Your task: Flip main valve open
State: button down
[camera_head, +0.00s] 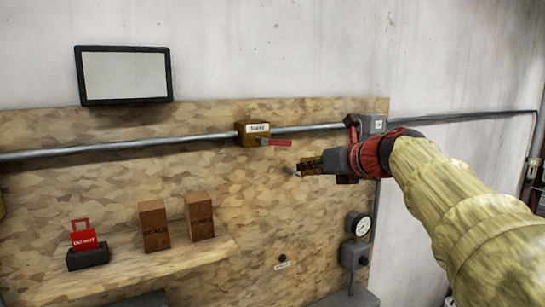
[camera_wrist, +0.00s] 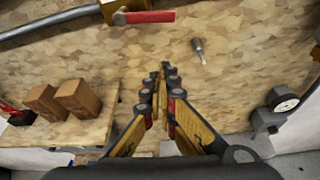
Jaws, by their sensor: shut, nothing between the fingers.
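A brass-coloured valve body (camera_head: 253,134) with a white label sits on the grey pipe at the middle of the board. I cannot read its label surely. Its red lever (camera_head: 275,142) points right, roughly along the pipe. In the wrist view the red lever (camera_wrist: 150,17) shows at the top, beside part of the valve body (camera_wrist: 112,9). My gripper (camera_head: 303,167) is shut and empty, right of and below the lever and apart from it. In the wrist view its fingertips (camera_wrist: 166,68) meet in front of the bare board.
A small metal peg (camera_wrist: 199,49) shows near my fingertips. A grey box (camera_head: 373,125) is on the pipe behind my wrist. A gauge (camera_head: 358,226) is lower right. A shelf (camera_head: 210,254) holds two wooden blocks (camera_head: 154,226) and a red tag (camera_head: 83,239). A dark-framed panel (camera_head: 124,75) hangs above.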

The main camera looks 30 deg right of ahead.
aim_at(273, 141)
jog(key=x, duration=1)
notch_tip(273, 141, up, 4)
jog(key=shift+d+f+p, duration=0.1)
jog(key=shift+d+p, duration=0.05)
jog(key=shift+p, duration=1)
jog(key=shift+s+r, duration=0.15)
jog(key=shift+r, duration=0.05)
